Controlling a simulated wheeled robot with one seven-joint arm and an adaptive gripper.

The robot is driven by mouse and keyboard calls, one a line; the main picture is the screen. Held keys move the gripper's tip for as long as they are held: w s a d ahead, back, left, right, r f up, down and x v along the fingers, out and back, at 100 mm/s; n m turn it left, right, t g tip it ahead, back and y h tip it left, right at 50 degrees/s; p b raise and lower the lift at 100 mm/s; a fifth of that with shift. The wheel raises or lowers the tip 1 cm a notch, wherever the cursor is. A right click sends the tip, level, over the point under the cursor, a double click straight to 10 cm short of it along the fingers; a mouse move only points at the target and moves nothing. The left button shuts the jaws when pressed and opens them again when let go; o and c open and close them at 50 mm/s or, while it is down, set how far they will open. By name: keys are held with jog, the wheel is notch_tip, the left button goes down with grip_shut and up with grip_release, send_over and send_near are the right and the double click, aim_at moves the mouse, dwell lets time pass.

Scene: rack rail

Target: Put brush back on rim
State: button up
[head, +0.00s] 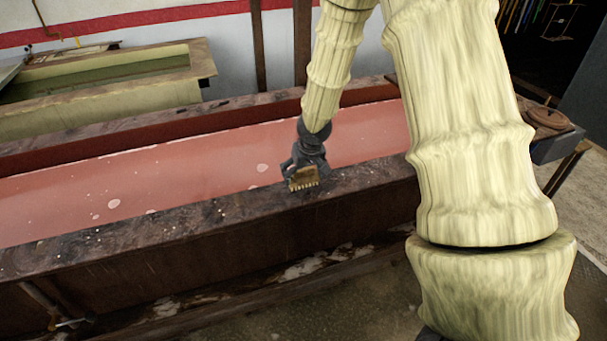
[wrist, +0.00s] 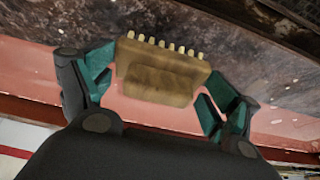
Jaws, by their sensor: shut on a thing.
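The brush (head: 303,178) is a small tan wooden block with a row of pale bristle tufts along one edge. My gripper (head: 304,172) is shut on it, at the near rim (head: 225,208) of the long trough of pink liquid. In the wrist view the brush (wrist: 160,72) sits between the two green-padded fingers of my gripper (wrist: 160,80), bristles toward the dark, worn rim (wrist: 265,50). In the head view the bristles point down at the rim top. I cannot tell whether they touch it.
The pink liquid (head: 120,185) lies behind the near rim, with pale spots on it. A second, cream-coloured tank (head: 110,110) stands at the back left. A round rusty lid (head: 547,117) sits at the trough's right end. The near rim left of my gripper is mostly clear.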

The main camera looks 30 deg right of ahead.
aim_at(304, 176)
jog(key=shift+w+d, duration=0.3)
jog(key=shift+w, duration=0.1)
jog(key=shift+f, duration=1.75)
jog(key=shift+a+f, duration=0.1)
jog(key=shift+f, duration=0.1)
jog(key=o, duration=1)
jog(key=shift+c, duration=0.2)
jog(key=shift+r, duration=0.25)
